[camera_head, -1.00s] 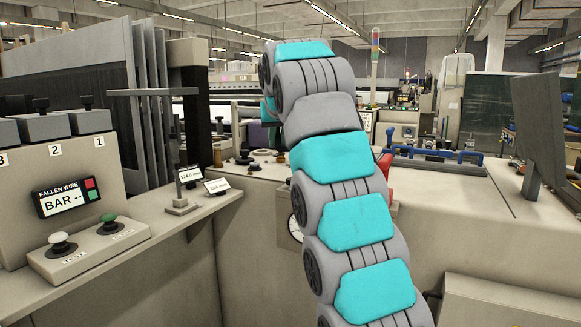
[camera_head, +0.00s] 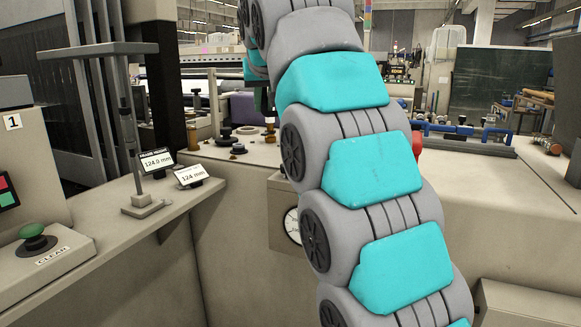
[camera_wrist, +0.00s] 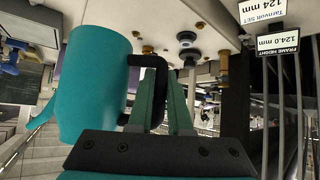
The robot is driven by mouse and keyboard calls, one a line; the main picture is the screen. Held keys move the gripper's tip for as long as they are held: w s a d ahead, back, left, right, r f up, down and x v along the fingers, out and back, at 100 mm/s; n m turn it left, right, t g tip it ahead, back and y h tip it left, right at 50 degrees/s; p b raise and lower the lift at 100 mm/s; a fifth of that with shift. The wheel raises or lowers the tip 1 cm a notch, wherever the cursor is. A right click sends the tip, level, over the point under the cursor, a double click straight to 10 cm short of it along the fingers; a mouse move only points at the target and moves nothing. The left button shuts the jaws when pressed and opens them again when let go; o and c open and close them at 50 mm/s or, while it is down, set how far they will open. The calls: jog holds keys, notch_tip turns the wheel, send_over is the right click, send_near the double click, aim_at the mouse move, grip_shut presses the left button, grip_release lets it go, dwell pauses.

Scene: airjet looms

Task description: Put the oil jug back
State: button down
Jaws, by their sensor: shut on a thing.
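The teal oil jug (camera_wrist: 95,85) fills the left of the wrist view, with its spout at the lower left and its black handle (camera_wrist: 150,62) on the right. My gripper (camera_wrist: 163,98) is shut on the handle. The wrist view is upside down against the head view, so the jug's true tilt is hard to judge. In the head view my arm hides the gripper and most or all of the jug.
Two small displays (camera_head: 156,161) and a post stand on the left ledge (camera_head: 140,225). Knobs and fittings (camera_head: 228,138) stand on the machine top behind my arm. A dial gauge (camera_head: 291,226) is on its front. Blue-ended fittings (camera_head: 460,133) lie at the right.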

jog(key=s+d+f+b, duration=0.4)
jog(key=s+f+b, duration=0.1)
jog(key=s, duration=0.5)
jog(key=w+a+p, duration=0.1)
jog(key=w+a, duration=0.1)
jog(key=w, duration=0.2)
jog(key=w+a+f+p, duration=0.1)
jog(key=w, duration=0.4)
jog(key=w+a, duration=0.2)
jog(key=w, duration=0.3)
jog(key=shift+w+a+f+p, duration=0.2)
jog(key=shift+a+p, duration=0.1)
jog(key=shift+p, duration=0.1)
jog(key=shift+f+b, duration=0.4)
jog(key=shift+f, duration=1.35)
jog(key=shift+f, duration=0.1)
jog(key=shift+f, duration=0.15)
jog(key=c, duration=0.8)
grip_release()
jog(key=shift+c, duration=0.2)
jog(key=shift+r, duration=0.2)
